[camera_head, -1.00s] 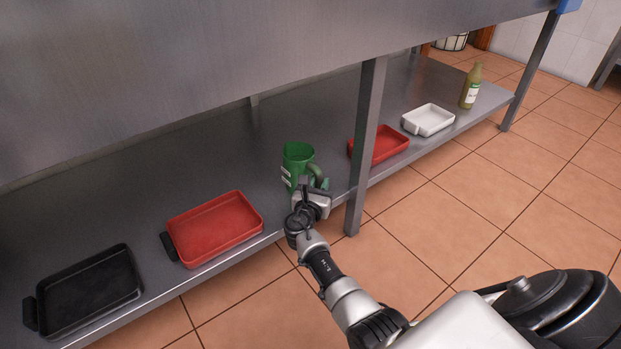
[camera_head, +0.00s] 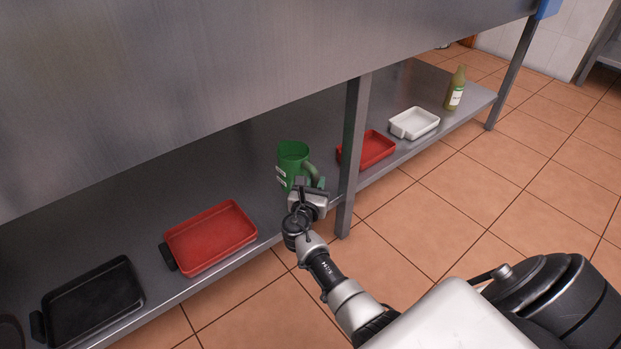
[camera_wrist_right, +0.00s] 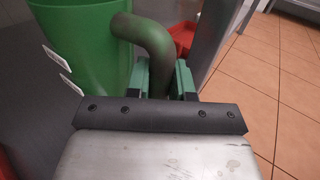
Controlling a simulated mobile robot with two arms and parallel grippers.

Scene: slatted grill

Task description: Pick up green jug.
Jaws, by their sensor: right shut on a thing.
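The green jug (camera_head: 291,160) stands on the low metal shelf (camera_head: 225,165), left of the shelf's middle leg. Its handle points right, towards that leg. My right gripper (camera_head: 316,184) is at the handle. In the right wrist view, the jug (camera_wrist_right: 85,40) fills the upper left and its handle (camera_wrist_right: 155,50) comes down between the green fingers of my right gripper (camera_wrist_right: 162,82), which is shut on it. The jug looks upright; whether its base touches the shelf is hard to tell. My left gripper is not in view.
A red tray (camera_head: 210,238) and a black tray (camera_head: 92,300) lie to the left. Another red tray (camera_head: 366,150), a white tray (camera_head: 414,123) and a bottle (camera_head: 455,90) stand to the right. The middle leg (camera_head: 353,150) is close to the gripper. A metal top (camera_head: 230,70) hangs over the shelf.

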